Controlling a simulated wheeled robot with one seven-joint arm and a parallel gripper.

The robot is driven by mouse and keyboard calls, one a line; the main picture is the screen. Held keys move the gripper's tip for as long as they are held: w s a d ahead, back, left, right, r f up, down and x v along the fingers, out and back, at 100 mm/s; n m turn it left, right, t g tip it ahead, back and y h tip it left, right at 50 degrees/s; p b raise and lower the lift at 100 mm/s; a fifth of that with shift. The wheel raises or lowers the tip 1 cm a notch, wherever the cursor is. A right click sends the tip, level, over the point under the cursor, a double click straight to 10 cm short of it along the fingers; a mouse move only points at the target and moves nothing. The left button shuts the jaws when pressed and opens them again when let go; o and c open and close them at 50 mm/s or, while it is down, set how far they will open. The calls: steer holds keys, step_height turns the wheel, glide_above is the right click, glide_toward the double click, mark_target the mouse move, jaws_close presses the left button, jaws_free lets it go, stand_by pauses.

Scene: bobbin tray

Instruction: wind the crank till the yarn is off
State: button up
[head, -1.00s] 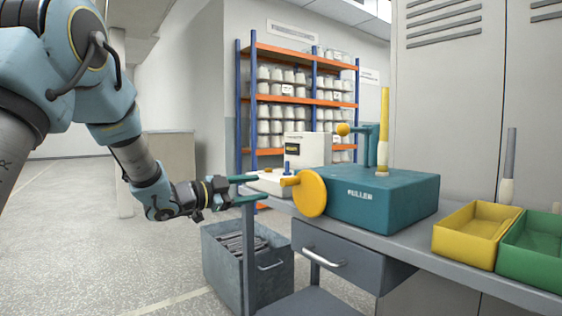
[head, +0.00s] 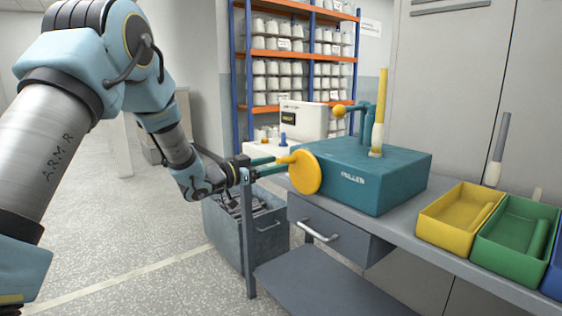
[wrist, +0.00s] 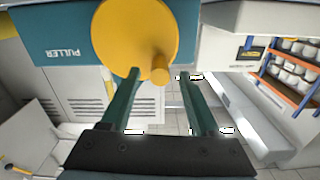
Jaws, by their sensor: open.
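The teal puller box (head: 375,184) stands on the grey bench. Its yellow crank disc (head: 307,173) is on the left side, with a yellow handle knob (head: 284,159) sticking out to the left. A tall yellow spindle (head: 380,105) with a pale base stands on top, beside a teal post with a yellow ball (head: 339,110). I cannot tell how much yarn is on it. My gripper (head: 276,166) is open at the knob. In the wrist view the knob (wrist: 160,70) shows between the tips of my gripper (wrist: 160,76), with space at each side.
A yellow bin (head: 428,232) and a green bin (head: 484,255) stand right of the puller, with a blue bin at the edge. A grey-topped spindle (head: 502,137) stands behind them. A drawer (head: 325,238) is below the bench. A grey crate (head: 262,240) stands on the floor.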

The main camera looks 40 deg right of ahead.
mark_target(299, 173)
steer(key=shift+d, duration=1.45)
jaws_close()
